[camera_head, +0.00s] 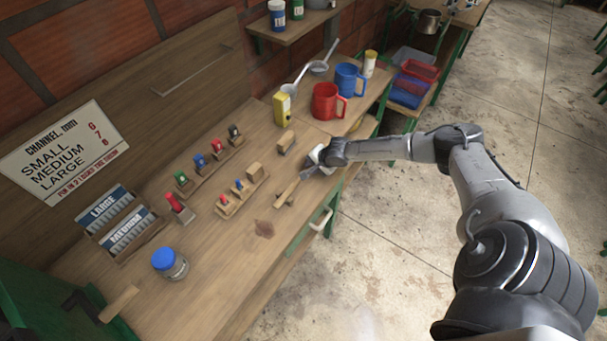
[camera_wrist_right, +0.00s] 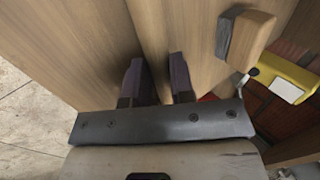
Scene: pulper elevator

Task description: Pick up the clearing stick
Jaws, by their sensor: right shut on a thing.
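The clearing stick (camera_head: 286,192) is a narrow pale wooden piece near the front edge of the wooden bench, right of the small peg rack. My right gripper (camera_head: 306,173) reaches in from the right and is shut on its far end. In the right wrist view my gripper's dark fingers (camera_wrist_right: 158,82) stand either side of a strip of wood, and the stick is hard to tell from the bench top there. I cannot tell whether the stick touches the bench. My left gripper is not in view.
A wooden block (camera_head: 285,140) with a grey face lies just beyond the gripper. Racks of coloured pegs (camera_head: 240,192) stand to the left, and a blue-lidded jar (camera_head: 169,263) nearer. Red (camera_head: 328,101) and blue (camera_head: 349,79) jugs stand behind. The front right bench top is mostly clear.

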